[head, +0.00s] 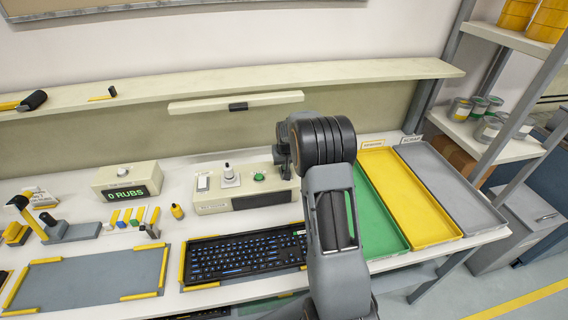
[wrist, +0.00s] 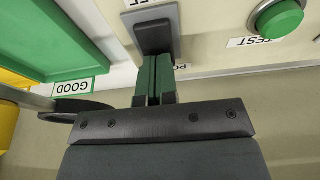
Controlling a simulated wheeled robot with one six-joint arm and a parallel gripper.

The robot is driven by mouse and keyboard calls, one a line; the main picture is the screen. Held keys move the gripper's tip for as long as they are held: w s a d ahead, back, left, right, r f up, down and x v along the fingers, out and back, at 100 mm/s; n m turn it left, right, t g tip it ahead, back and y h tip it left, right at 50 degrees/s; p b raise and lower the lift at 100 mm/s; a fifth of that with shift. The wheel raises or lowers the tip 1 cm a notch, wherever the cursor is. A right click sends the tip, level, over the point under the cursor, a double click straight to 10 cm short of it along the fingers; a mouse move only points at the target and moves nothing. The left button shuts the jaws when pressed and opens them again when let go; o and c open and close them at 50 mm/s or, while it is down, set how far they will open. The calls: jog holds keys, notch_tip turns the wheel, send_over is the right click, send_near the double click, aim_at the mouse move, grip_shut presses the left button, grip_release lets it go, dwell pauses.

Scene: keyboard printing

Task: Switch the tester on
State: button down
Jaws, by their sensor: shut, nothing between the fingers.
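The tester (head: 212,202) is a beige box at the back of the bench in the head view, with a dark display strip (head: 262,201). In the wrist view its green TEST button (wrist: 279,18) is at the upper right. A dark rocker switch (wrist: 153,35) sits on a grey plate at the top, beside a partly hidden label starting "PO". My gripper (wrist: 158,72) is shut and empty, its green-faced fingertips at the switch's near edge. I cannot tell whether they touch it. In the head view my arm partly hides the tester's right end.
A keyboard (head: 245,257) with blue-lit keys lies in front of the tester. Green (head: 378,225), yellow (head: 410,205) and grey (head: 455,190) trays lie to the right. A beige box reading "0 RUBS" (head: 128,180) stands left. A shelf (head: 230,88) runs along the wall behind.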

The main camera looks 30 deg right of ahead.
jog(key=shift+s+a+r, duration=0.15)
jog(key=shift+s+a, duration=0.05)
jog(key=shift+s, duration=0.25)
jog(key=shift+r, duration=0.1)
jog(key=shift+r, duration=0.3)
jog(key=s+v, duration=0.1)
jog(key=v, duration=1.2)
jog(key=shift+a+f+b, duration=0.1)
jog(key=shift+f+b, duration=0.05)
jog(key=shift+b, duration=0.25)
jog(key=b, duration=0.1)
jog(key=w+t+b, duration=0.1)
jog(key=b, duration=0.1)
jog(key=shift+w+d+r, duration=0.1)
jog(key=shift+d+r, duration=0.15)
jog(key=shift+r, duration=0.05)
